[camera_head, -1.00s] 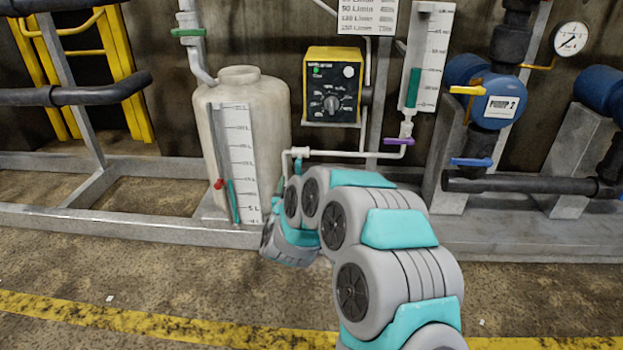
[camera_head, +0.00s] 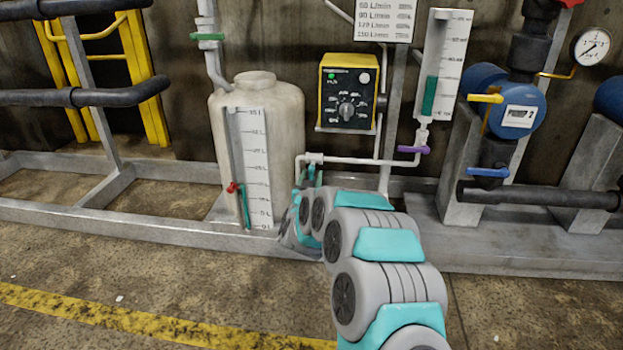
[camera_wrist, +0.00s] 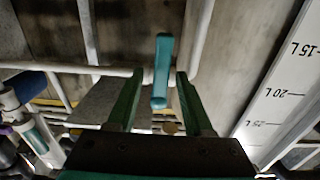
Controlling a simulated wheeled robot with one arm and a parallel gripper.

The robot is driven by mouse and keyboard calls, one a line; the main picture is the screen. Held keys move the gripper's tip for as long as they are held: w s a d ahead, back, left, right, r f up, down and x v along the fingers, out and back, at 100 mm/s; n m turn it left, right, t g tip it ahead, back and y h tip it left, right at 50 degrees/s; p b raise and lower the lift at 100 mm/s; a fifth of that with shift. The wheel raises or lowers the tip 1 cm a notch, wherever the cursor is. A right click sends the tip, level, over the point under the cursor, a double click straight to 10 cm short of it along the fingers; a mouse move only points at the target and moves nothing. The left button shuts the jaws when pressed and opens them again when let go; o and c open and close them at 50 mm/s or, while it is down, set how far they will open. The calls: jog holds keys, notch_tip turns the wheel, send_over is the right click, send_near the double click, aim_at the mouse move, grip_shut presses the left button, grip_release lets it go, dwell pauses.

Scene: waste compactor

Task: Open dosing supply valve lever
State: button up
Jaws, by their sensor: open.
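A teal lever (camera_wrist: 162,70) shows in the wrist view beside the corner of a white pipe (camera_wrist: 205,40). My gripper (camera_wrist: 160,74) is open, with one green finger on each side of the lever. Both fingers look apart from it; how deep the lever sits between them is hard to tell. In the head view my arm reaches to the foot of the white tank (camera_head: 258,110), and my gripper is mostly hidden behind my own arm links. A small teal piece below the thin white pipe (camera_head: 355,161) is partly covered, and I cannot tell whether it is the lever.
A graduated scale (camera_wrist: 275,95) is close on the right in the wrist view. A yellow control box (camera_head: 347,92), a purple-handled valve (camera_head: 413,150) and the blue pump (camera_head: 515,107) stand behind and to the right. The floor in front is clear.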

jog(key=shift+w, duration=0.1)
jog(key=shift+f, duration=0.1)
grip_shut()
dwell(0.3)
dwell(1.0)
